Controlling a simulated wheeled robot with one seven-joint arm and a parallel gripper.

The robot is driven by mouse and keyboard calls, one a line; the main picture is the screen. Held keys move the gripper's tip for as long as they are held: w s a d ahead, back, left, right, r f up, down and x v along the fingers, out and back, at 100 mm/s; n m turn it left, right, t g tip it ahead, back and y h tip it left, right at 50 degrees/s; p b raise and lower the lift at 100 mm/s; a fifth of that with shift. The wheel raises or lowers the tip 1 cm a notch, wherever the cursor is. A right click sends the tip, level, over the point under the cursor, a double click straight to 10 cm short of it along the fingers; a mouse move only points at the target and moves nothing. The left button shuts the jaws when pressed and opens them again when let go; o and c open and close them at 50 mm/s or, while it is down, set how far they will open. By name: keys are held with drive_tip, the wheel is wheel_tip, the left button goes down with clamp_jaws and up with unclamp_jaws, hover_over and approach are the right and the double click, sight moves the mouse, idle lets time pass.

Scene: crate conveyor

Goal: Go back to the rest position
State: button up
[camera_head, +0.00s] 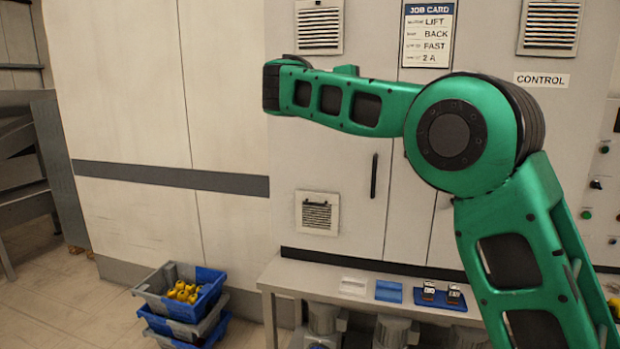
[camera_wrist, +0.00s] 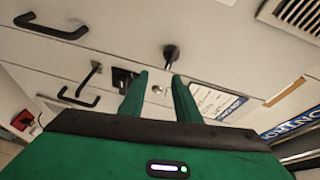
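My gripper (camera_wrist: 159,84) shows in the wrist view with its two green fingers apart and nothing between them. Beyond the fingertips is a pale cabinet front (camera_wrist: 130,40) with black handles; I cannot tell how far away it is. In the head view my green arm is raised in front of the cabinet (camera_head: 345,215), with its upper part reaching left. The fingers are not visible there.
A low bench (camera_head: 285,278) under the cabinet holds a white tray (camera_head: 353,286), a blue tray (camera_head: 389,291) and a dark blue tray with small items (camera_head: 440,304). Stacked crates (camera_head: 212,277) with yellow pieces (camera_head: 183,291) stand on the floor left. Open floor (camera_head: 60,300) lies further left.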

drive_tip(key=s+d+f+n+g+y, duration=0.1)
drive_tip(key=s+d+f+n+g, duration=0.2)
drive_tip(key=d, duration=0.6)
drive_tip(key=s+d+f+n+y, duration=0.2)
drive_tip(key=s+d+f+n, duration=0.2)
drive_tip(key=d+f, duration=0.3)
drive_tip(key=s+d+f+n+g+y, duration=0.1)
drive_tip(key=s+d+f+n+g, duration=0.1)
drive_tip(key=s+d+f, duration=0.4)
drive_tip(key=s+d+f+n+g+y, duration=0.1)
drive_tip(key=s+d+f+n+g, duration=0.1)
drive_tip(key=s+d+f, duration=0.5)
drive_tip(key=s+a+f+n+g+y, duration=0.2)
drive_tip(key=s+f, duration=0.3)
drive_tip(key=s, duration=0.7)
drive_tip(key=s+a+f+n+g+y, duration=0.2)
drive_tip(key=s+f, duration=0.4)
drive_tip(key=s, duration=0.6)
drive_tip(key=s+a+f+n+g+y, duration=0.2)
drive_tip(key=s+f, duration=0.4)
drive_tip(key=s, duration=0.6)
drive_tip(key=shift+a+f+n, duration=0.2)
drive_tip(key=shift+a+n, duration=0.3)
drive_tip(key=shift+a, duration=0.5)
drive_tip(key=shift+w, duration=0.1)
drive_tip(key=shift+w+f+g, duration=0.25)
drive_tip(key=shift+w+g, duration=0.05)
drive_tip(key=shift+w, duration=0.3)
